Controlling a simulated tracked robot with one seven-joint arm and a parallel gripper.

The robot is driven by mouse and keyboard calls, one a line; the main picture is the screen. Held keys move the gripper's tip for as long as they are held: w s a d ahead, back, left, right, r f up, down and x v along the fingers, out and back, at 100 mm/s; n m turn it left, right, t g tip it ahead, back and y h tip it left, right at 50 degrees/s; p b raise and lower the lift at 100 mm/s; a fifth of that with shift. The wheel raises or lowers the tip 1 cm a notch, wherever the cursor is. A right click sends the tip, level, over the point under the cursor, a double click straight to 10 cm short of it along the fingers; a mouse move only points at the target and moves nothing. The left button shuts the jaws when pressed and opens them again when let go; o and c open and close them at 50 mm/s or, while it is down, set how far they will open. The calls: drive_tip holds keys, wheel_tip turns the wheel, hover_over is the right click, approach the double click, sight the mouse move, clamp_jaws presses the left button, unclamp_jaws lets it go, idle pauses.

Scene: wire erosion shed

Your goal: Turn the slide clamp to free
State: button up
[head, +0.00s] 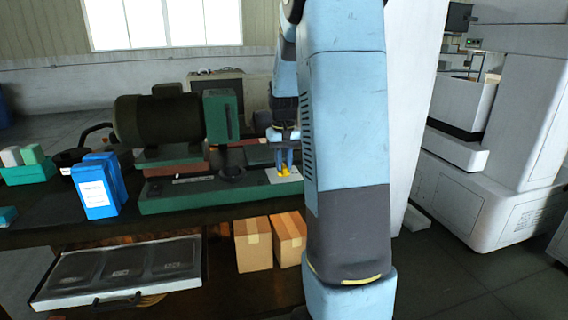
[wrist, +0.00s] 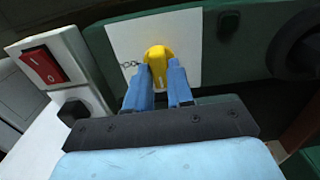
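The slide clamp looks to be the yellow knob (head: 284,171) on a pale square plate at the right end of the green machine base. Yellow fills the gap between the fingertips, with no clear space on either side. The fingers hide the knob's lower edges.
A red rocker switch (wrist: 42,66) on a white box is left of the plate. The green machine's motor (head: 157,121) stands to the left. Blue boxes (head: 97,190) stand farther left on the bench. Cardboard boxes (head: 253,243) are below the bench. An open drawer (head: 120,275) juts out.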

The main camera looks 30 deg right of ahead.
sight(283, 165)
drive_tip(key=o, duration=0.4)
drive_tip(key=shift+c, duration=0.2)
wheel_tip(283, 165, up, 14)
drive_tip(key=shift+f, duration=0.2)
idle(0.6)
drive_tip(key=s+a+r+n+t, duration=0.2)
drive_tip(key=s+a+r+t, duration=0.1)
drive_tip(key=s+a, duration=0.95)
drive_tip(key=s+a+f+t, duration=0.1)
drive_tip(key=s+a+f, duration=0.1)
drive_tip(key=s, duration=0.4)
drive_tip(key=s+a+f+n+t, duration=0.1)
drive_tip(key=s+a+f, duration=0.1)
drive_tip(key=s+a, duration=0.2)
drive_tip(key=s, duration=0.3)
drive_tip(key=shift+s+f+t, duration=0.2)
drive_tip(key=shift+f+t, duration=0.1)
drive_tip(key=shift+f, duration=0.05)
